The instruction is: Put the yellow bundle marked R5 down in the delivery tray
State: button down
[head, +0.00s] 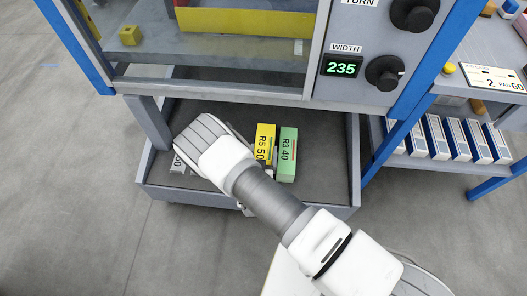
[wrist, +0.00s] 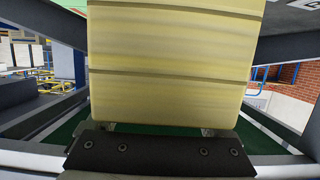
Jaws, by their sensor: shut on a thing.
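In the wrist view a pale yellow bundle (wrist: 175,65) with dark bands fills the middle, right in front of my gripper (wrist: 160,135), which is shut on it. No mark shows on that face. In the head view my arm reaches over the delivery tray (head: 165,195), and its end is hidden from that camera. A yellow bundle marked R5 50 (head: 265,142) shows over the tray, partly behind my arm. Whether it is the held one, and whether it touches the tray floor, I cannot tell.
A green bundle marked R3 40 (head: 288,155) stands right of the yellow one. Above is a windowed machine with a WIDTH display (head: 342,67). Several white-and-blue packs (head: 455,138) line the right shelf.

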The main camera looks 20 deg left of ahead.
jog(key=shift+w+a+f+b, duration=0.1)
jog(key=shift+f+b, duration=0.95)
jog(key=shift+f, duration=1.55)
jog(key=shift+f, duration=0.2)
grip_release()
jog(key=shift+f, duration=0.1)
